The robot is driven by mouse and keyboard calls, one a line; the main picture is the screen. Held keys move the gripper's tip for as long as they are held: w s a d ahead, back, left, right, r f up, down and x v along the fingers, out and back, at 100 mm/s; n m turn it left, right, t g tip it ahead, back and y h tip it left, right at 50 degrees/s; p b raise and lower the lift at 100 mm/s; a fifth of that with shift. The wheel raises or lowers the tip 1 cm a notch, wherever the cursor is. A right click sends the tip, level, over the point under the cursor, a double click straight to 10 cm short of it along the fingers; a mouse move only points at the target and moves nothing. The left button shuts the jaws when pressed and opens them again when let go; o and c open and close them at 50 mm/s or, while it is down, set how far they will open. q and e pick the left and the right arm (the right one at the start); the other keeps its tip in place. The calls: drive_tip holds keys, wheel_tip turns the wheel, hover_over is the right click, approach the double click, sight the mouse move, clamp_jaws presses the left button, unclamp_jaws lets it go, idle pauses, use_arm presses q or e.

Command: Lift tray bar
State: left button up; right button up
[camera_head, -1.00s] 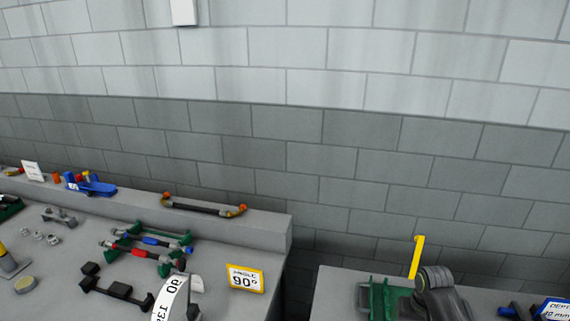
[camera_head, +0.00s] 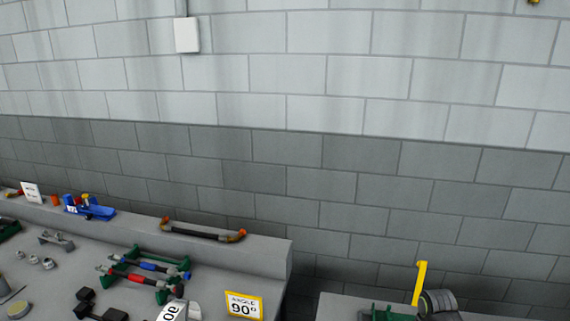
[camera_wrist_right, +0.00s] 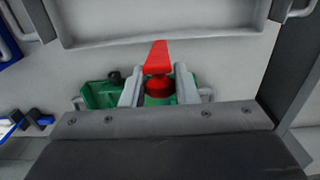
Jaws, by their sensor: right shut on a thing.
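In the right wrist view my right gripper (camera_wrist_right: 160,76) is shut on a red piece (camera_wrist_right: 159,52) with a rounded lower part and a flat upper end. A green object (camera_wrist_right: 102,95) lies behind the fingers. A pale tray-like panel with a raised rim (camera_wrist_right: 95,42) spans the top. I cannot tell which thing is the tray bar. In the head view, a bar with a red sleeve (camera_head: 132,277) and one with a blue sleeve (camera_head: 160,267) lie across green supports (camera_head: 170,256). No gripper is clearly seen in the head view, and my left gripper is not in view.
A dark bar with orange ends (camera_head: 203,234) lies on the back ledge, near a blue tool (camera_head: 92,209). A yellow-edged 90-degree sign (camera_head: 243,306) stands near the bench end. A gap separates this bench from the right one, with its yellow upright (camera_head: 420,283). A block wall stands behind.

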drive_tip(key=w+d+b, duration=0.1)
drive_tip(key=w+b, duration=0.3)
drive_tip(key=w, duration=0.2)
drive_tip(key=shift+d+f, duration=0.25)
drive_tip(key=shift+f, duration=0.1)
drive_tip(key=shift+w, duration=0.1)
drive_tip(key=o, duration=0.8)
